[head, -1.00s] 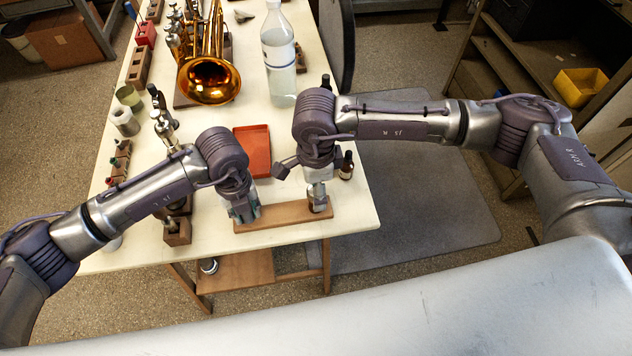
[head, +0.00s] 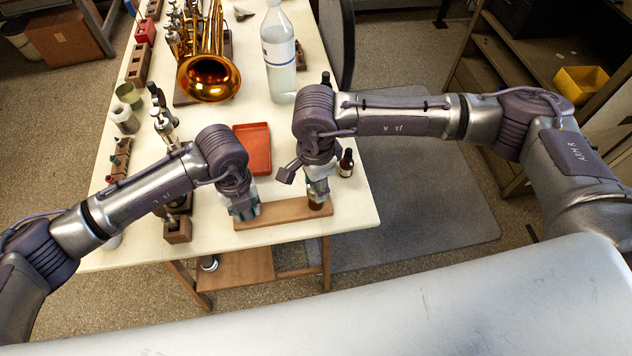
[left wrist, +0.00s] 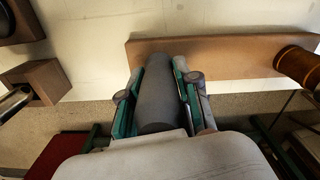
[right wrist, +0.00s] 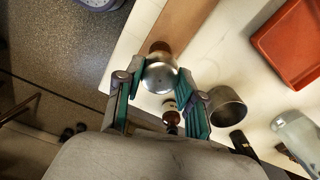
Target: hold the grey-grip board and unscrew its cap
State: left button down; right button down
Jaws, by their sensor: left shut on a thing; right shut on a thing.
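The board (head: 280,211) is a flat brown wooden strip near the table's front edge. In the left wrist view it also shows (left wrist: 225,60), with the grey grip (left wrist: 160,92) upright between my left fingers. My left gripper (head: 244,209) is shut on the grey grip at the board's left end. A brown round post (left wrist: 298,65) stands at its right end. My right gripper (right wrist: 160,97) is shut on a domed silver cap (right wrist: 160,75) at that end. Brown shows just beyond the cap; I cannot tell whether cap and post still touch.
An amber bottle (head: 346,164) stands close to the right of my right gripper. An orange-red tray (head: 252,148) lies behind the board. A clear bottle (head: 279,75) and brass horn (head: 209,80) stand further back. Wooden blocks and small containers line the left side.

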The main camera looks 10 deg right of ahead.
jog(key=shift+n, duration=1)
jog(key=n, duration=0.2)
jog(key=shift+n, duration=0.3)
jog(key=n, duration=0.2)
jog(key=shift+n, duration=0.3)
jog(key=shift+n, duration=0.9)
jog(key=n, duration=0.3)
